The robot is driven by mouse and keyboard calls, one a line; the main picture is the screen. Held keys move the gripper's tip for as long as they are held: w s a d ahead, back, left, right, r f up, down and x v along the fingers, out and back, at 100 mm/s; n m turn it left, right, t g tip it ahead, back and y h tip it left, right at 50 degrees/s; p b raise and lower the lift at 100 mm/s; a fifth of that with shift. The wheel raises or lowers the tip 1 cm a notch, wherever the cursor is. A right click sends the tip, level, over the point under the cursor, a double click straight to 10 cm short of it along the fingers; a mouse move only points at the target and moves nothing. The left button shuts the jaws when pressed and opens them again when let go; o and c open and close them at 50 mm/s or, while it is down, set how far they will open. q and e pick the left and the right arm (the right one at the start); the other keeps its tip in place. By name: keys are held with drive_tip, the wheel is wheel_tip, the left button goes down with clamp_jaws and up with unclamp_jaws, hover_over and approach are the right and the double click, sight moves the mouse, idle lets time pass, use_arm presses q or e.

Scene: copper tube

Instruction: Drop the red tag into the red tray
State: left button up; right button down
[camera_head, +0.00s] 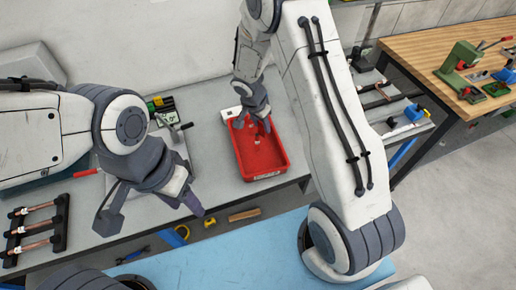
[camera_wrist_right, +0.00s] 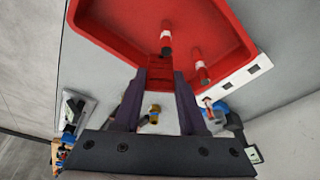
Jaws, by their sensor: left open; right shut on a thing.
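The red tray (camera_head: 282,160) sits on the grey bench in the middle of the head view. It also fills the top of the right wrist view (camera_wrist_right: 105,28). My right gripper (camera_head: 254,122) is over the tray's back part, pointing down. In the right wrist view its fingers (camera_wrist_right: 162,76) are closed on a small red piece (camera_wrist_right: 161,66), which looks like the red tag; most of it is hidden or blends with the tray. My left gripper (camera_head: 152,212) is open and empty over the bench's front edge, left of the tray.
Two short banded pieces (camera_wrist_right: 167,38) (camera_wrist_right: 201,72) show against the tray. A dark rack with copper tubes (camera_head: 37,229) lies at the bench's left. A wooden-topped table (camera_head: 430,48) with a green tool stands right. A blue mat (camera_head: 235,255) is in front.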

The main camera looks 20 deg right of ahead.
drive_tip(key=shift+c, duration=1.9)
unclamp_jaws()
drive_tip(key=b+v, duration=0.2)
drive_tip(key=v, duration=0.8)
drive_tip(key=shift+r, duration=0.25)
drive_tip(key=shift+s+a, duration=0.1)
drive_tip(key=shift+a, duration=0.1)
drive_tip(key=s+a+n+y+b, duration=0.1)
drive_tip(key=s+a+n, duration=0.3)
drive_tip(key=s, duration=0.5)
drive_tip(key=s+a+n+g+y+b, duration=0.1)
drive_tip(key=s+a+n+b, duration=0.2)
drive_tip(key=s+n, duration=0.5)
drive_tip(key=s+a+n+y+b, duration=0.1)
drive_tip(key=s+a+n+b, duration=0.2)
drive_tip(key=s+a+n, duration=0.3)
drive_tip(key=s+n, duration=0.1)
drive_tip(key=s, duration=0.3)
drive_tip(key=shift+s+r+g+y, duration=0.3)
drive_tip(key=shift+s+r, duration=0.05)
drive_tip(key=shift+s, duration=0.05)
